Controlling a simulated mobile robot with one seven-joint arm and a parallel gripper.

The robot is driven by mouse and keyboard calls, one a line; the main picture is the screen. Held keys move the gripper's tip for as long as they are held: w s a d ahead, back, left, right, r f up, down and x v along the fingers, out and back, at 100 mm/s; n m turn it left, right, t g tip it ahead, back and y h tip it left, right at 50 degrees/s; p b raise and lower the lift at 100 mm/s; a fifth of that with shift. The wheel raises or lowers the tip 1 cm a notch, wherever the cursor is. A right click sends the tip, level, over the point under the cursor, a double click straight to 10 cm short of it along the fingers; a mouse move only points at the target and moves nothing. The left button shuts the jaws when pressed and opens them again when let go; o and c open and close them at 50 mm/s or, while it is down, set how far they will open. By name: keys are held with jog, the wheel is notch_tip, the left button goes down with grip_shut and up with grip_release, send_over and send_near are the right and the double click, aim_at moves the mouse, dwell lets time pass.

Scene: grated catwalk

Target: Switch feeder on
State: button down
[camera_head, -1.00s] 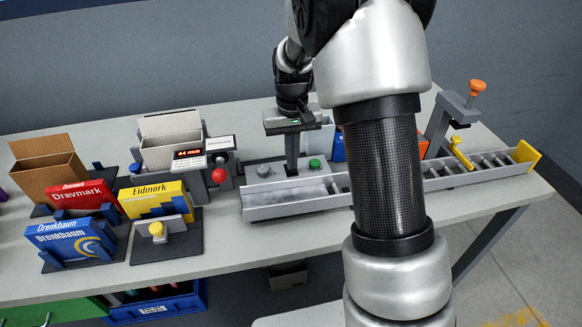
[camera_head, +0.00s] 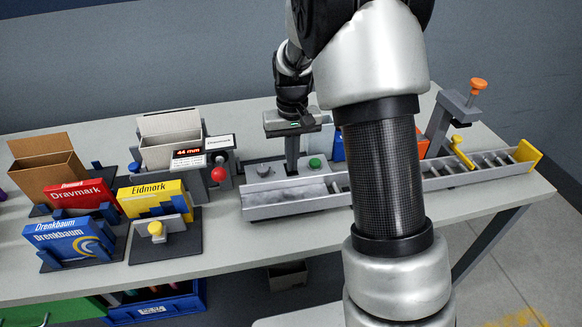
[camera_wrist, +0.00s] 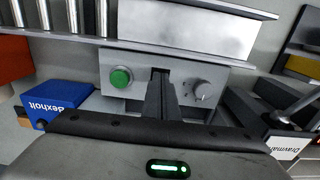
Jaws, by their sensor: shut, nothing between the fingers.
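The feeder is a long grey trough (camera_head: 290,208) with rollers toward its right end. Its grey control box (camera_head: 278,176) behind the trough carries a green button (camera_head: 314,164) and a grey knob (camera_head: 263,170). In the wrist view the button (camera_wrist: 120,77) is left of my fingers and the knob (camera_wrist: 200,89) is right of them. My gripper (camera_head: 291,172) points down at the box between the two, with its fingers shut and empty. The wrist view shows the fingertips (camera_wrist: 161,72) over the box face; I cannot tell whether they touch it.
A display reading 44 mm (camera_head: 188,153) and a red ball-topped lever (camera_head: 218,174) stand left of the feeder. Several cartons, including a yellow Eidmark box (camera_head: 152,195), stand farther left. A yellow lever (camera_head: 461,152) and an orange knob (camera_head: 478,84) are at the right. My arm hides part of the trough.

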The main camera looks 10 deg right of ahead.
jog(key=shift+f, duration=0.25)
jog(key=shift+r, duration=0.1)
notch_tip(320, 180, up, 7)
jog(key=p, duration=0.5)
dwell(0.4)
dwell(0.3)
